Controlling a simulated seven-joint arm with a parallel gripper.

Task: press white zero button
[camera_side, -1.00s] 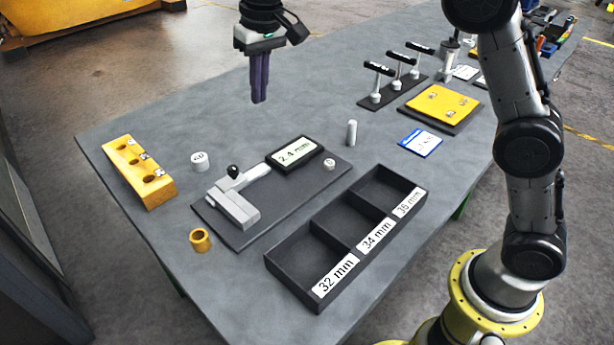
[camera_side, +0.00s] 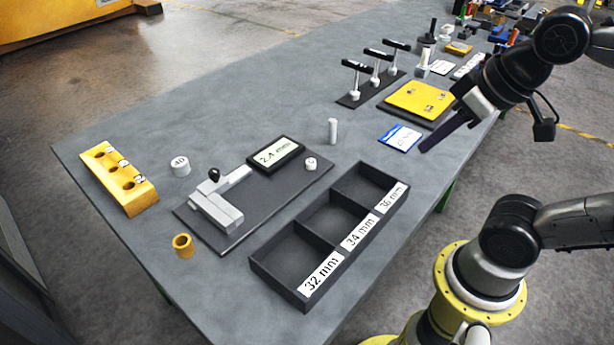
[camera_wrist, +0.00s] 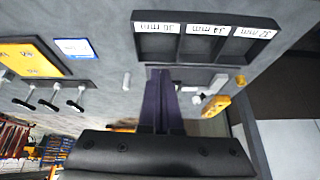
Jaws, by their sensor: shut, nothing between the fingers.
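The white zero button (camera_side: 311,164) is a small round white knob on the right part of the dark gauge plate (camera_side: 240,232). A grey measuring gauge (camera_side: 217,207) with a black knob lies on the plate, and a black-framed display (camera_side: 276,154) seems to read 2.4 mm. My gripper (camera_side: 424,149) is shut and empty, its purple fingers slanting down-left, well right of the button and apart from it. In the wrist view my fingers (camera_wrist: 160,73) point toward the gauge plate area; I cannot make out the button there.
A black three-compartment tray (camera_side: 302,236), labelled 32, 34 and 36 mm, lies in front. A white pin (camera_side: 333,131) stands behind the button. A blue-white card (camera_side: 401,138), yellow plate (camera_side: 417,98), black-handled tools (camera_side: 375,70), yellow block (camera_side: 120,178) and brass ring (camera_side: 183,246) are around.

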